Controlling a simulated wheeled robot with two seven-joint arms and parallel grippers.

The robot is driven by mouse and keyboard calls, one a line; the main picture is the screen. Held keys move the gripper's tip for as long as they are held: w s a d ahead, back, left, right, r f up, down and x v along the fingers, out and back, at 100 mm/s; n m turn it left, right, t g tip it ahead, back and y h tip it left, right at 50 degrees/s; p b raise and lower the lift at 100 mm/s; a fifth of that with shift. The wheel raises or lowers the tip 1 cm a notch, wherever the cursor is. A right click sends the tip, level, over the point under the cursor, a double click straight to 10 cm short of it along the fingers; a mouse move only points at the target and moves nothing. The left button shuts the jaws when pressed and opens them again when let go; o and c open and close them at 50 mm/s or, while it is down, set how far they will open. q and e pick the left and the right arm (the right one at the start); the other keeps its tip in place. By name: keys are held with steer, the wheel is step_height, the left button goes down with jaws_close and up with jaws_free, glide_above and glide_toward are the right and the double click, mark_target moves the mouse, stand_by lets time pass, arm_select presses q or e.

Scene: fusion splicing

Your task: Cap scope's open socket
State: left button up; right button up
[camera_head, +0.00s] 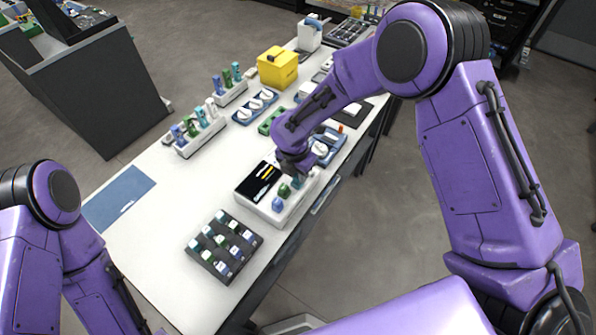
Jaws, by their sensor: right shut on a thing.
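The scope (244,199) is a white box with a black screen, near the right edge of the white table. Along its right side stand a blue cap (278,204) and a green cap (284,191). My right gripper (296,176) points down at the scope's far right end, shut on a small teal cap (298,183). The gripper hides much of this cap and the socket area below it, so I cannot tell if the cap is seated. My left arm comes in at the lower left; its gripper is out of view.
A dark tray (222,265) with several small capped pieces lies in front of the scope. White racks with blue and green pieces (201,133), a yellow box (277,69) and a blue mat (117,199) are on the table. The table's middle left is clear.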

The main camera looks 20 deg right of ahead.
steer(key=shift+f, duration=0.35)
steer(key=o, duration=1)
step_height(320, 180, up, 6)
steer(key=p, duration=0.6)
steer(key=shift+r, duration=0.1)
steer(key=shift+s, duration=0.1)
